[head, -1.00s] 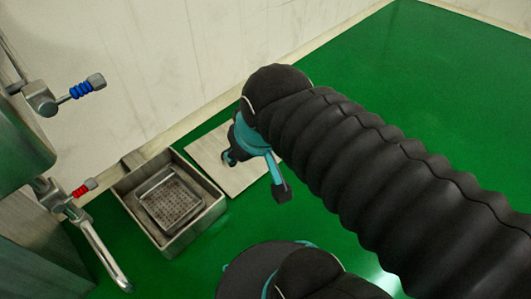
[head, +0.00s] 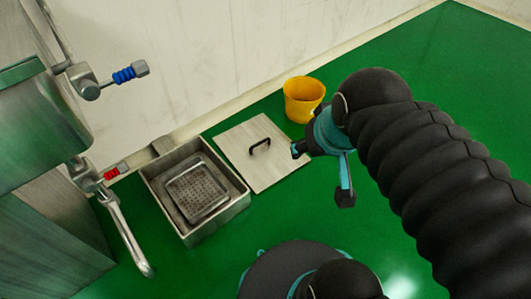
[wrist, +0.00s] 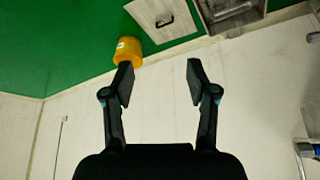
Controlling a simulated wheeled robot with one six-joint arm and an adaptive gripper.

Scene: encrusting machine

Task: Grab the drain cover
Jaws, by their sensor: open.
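The drain cover, a flat pale square plate (head: 239,150) with a black handle (head: 260,147), lies on the green floor beside the metal drain box (head: 237,207). In the wrist view the plate (wrist: 150,15) is at the top, beyond my fingertips, with its handle (wrist: 165,22) visible. My gripper (head: 322,174) is open and empty, to the right of the plate and apart from it in the head view. Both fingers (wrist: 159,82) show spread in the wrist view, mostly against the pale wall.
A perforated metal tray (head: 196,192) sits inside the drain box. A yellow bucket (head: 303,101) stands behind the plate near the wall. A metal machine with a blue-handled valve (head: 123,75), a red-handled valve (head: 116,171) and a pipe (head: 130,238) is at left. Green floor at right is clear.

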